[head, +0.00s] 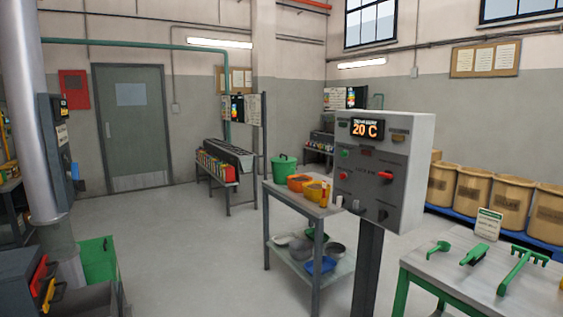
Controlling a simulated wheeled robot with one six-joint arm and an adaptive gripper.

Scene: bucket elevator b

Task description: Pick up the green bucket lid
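My gripper is not in view.
A table (490,285) with green tools is front right. Open floor (190,250) lies left of centre.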

